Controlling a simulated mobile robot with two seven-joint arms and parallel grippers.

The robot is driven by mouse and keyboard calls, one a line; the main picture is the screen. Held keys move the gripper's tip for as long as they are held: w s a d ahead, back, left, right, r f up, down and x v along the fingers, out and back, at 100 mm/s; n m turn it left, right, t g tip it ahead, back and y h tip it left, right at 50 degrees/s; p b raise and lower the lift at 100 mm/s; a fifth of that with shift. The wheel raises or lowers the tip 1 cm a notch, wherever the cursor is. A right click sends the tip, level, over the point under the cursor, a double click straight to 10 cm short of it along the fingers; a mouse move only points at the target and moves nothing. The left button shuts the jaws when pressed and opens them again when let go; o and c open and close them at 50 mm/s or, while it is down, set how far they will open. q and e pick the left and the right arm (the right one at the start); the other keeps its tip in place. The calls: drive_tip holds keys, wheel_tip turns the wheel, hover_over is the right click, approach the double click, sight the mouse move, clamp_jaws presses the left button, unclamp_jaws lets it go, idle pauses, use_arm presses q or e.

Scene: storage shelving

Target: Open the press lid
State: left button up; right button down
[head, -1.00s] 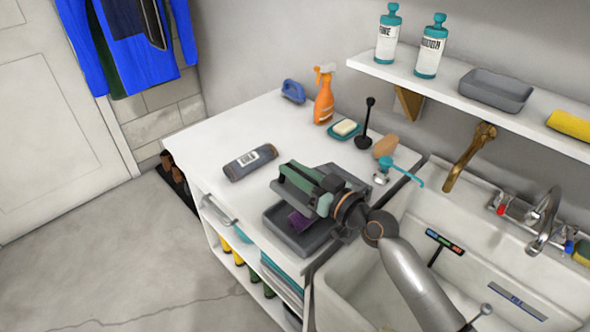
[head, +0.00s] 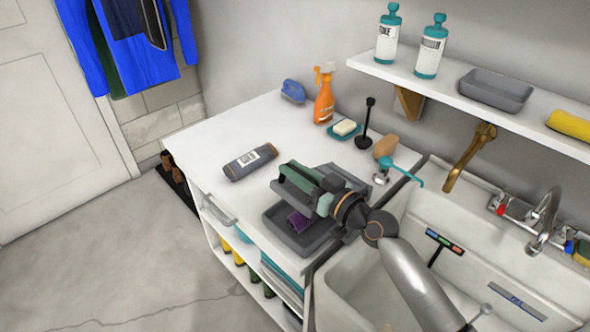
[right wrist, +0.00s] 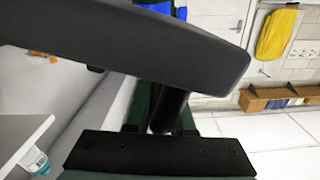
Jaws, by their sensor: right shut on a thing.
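The press is a dark grey tray-like base (head: 275,235) on the white counter, near its front edge beside the sink. A purple cloth (head: 299,222) lies inside it. The press lid (head: 352,181) is a grey slab raised off the base and tilted, partly hidden behind my right gripper. My right gripper (head: 300,182), green and black, is above the base and shut on the lid's handle. In the right wrist view the dark lid slab (right wrist: 150,45) crosses the top, and its black round handle (right wrist: 168,108) sits between the fingers. My left gripper is not in view.
An orange spray bottle (head: 324,98), a soap dish (head: 343,131) and a black plunger-like tool (head: 366,125) stand behind. A teal pump (head: 402,171) is by the sink (head: 350,280).

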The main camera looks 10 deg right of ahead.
drive_tip(key=shift+d, duration=0.1)
drive_tip(key=shift+w+d+r+m+p, duration=0.25)
drive_tip(key=shift+d+r+m+p, duration=0.1)
drive_tip(key=shift+r, duration=0.3)
use_arm(q)
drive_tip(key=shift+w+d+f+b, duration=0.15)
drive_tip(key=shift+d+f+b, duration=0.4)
drive_tip(key=shift+b, duration=0.7)
use_arm(e)
drive_tip(key=w+d+r+m, duration=0.4)
drive_tip(key=w+d+m, duration=0.1)
drive_tip(key=d, duration=0.3)
drive_tip(key=w+d+r+m, duration=0.4)
drive_tip(key=w+d+m, duration=0.1)
drive_tip(key=d, duration=0.2)
drive_tip(key=shift+w+d+r+m, duration=0.2)
drive_tip(key=shift+d+r+m, duration=0.15)
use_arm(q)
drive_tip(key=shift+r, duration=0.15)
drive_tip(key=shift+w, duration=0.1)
use_arm(e)
drive_tip(key=c, duration=0.9)
unclamp_jaws()
drive_tip(key=shift+o, duration=0.5)
